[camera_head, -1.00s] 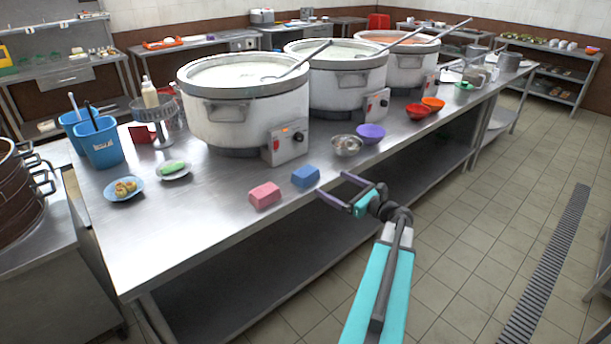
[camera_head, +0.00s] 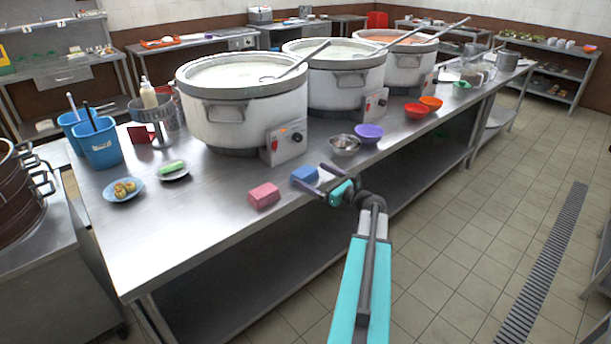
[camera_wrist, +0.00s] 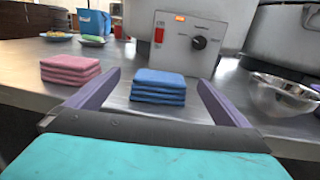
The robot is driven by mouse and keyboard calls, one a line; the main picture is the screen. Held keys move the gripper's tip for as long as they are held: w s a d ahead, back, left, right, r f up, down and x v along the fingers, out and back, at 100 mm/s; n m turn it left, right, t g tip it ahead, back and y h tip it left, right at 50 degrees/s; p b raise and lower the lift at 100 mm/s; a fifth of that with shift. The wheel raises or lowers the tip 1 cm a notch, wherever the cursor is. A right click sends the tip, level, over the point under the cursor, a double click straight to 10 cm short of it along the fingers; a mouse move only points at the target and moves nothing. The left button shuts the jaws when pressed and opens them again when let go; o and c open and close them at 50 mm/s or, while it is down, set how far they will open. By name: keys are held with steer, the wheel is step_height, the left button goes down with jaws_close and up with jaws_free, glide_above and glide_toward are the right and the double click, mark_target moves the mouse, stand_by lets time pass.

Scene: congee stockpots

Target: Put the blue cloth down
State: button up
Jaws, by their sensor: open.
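The blue cloth (camera_head: 304,174) is a folded stack lying on the steel table (camera_head: 218,200) near its front edge. In the wrist view the blue cloth (camera_wrist: 158,86) stands ahead, between the lines of the two fingers. My gripper (camera_head: 319,184) is open, its fingers pointing at the cloth from the front edge. In the wrist view my gripper (camera_wrist: 158,92) shows a finger to each side of the cloth's near part; whether they touch it I cannot tell. A pink cloth (camera_head: 264,196) lies to the left; it also shows in the wrist view (camera_wrist: 70,70).
A large pot with a control box (camera_head: 286,143) stands behind the cloth. A metal bowl (camera_head: 345,145) and a purple bowl (camera_head: 368,132) sit to the right. Plates and blue buckets (camera_head: 101,148) stand at the left. Bare table lies left of the pink cloth.

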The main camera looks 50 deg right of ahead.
mark_target(304, 171)
steer(key=shift+w+f+p, duration=0.15)
steer(key=shift+w+p, duration=0.45)
steer(key=shift+w, duration=2)
steer(key=c, duration=1.2)
